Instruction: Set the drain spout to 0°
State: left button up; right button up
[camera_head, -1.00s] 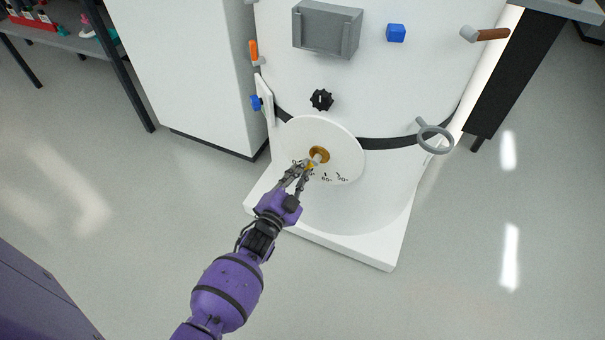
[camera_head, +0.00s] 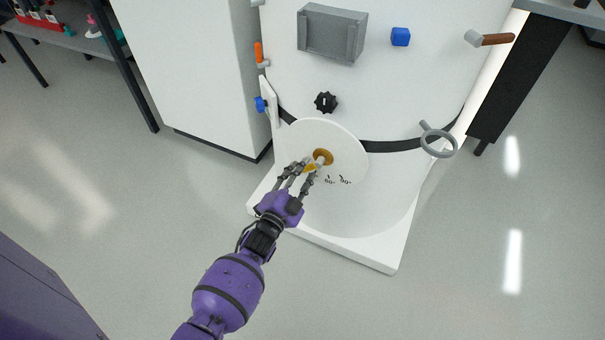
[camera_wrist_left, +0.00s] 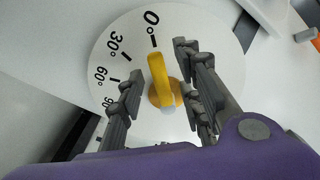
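The drain spout is a yellow lever (camera_wrist_left: 159,76) on a round white dial plate (camera_wrist_left: 215,35) with angle marks. In the left wrist view its tip points at or very near the 0° mark (camera_wrist_left: 152,18). The 30° and 60° marks lie to its left. In the head view the brass hub (camera_head: 323,157) shows at the plate's middle. My left gripper (camera_head: 303,168) is at the spout. In the left wrist view its fingers (camera_wrist_left: 160,72) are spread on both sides of the yellow lever, with gaps between. My right gripper is in neither view.
The white tank carries a black knob (camera_head: 326,102), a blue block (camera_head: 400,37), a grey box (camera_head: 332,33) and a grey ring (camera_head: 438,140). An orange handle (camera_head: 259,52) and a blue valve (camera_head: 260,104) are at its left side. Open floor (camera_head: 130,220) lies left of the arm.

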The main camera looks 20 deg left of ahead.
pick_arm(q)
jog(key=shift+s, duration=0.25)
jog(key=s, duration=1.1)
jog(key=shift+s+a, duration=0.2)
jog(key=shift+s, duration=0.05)
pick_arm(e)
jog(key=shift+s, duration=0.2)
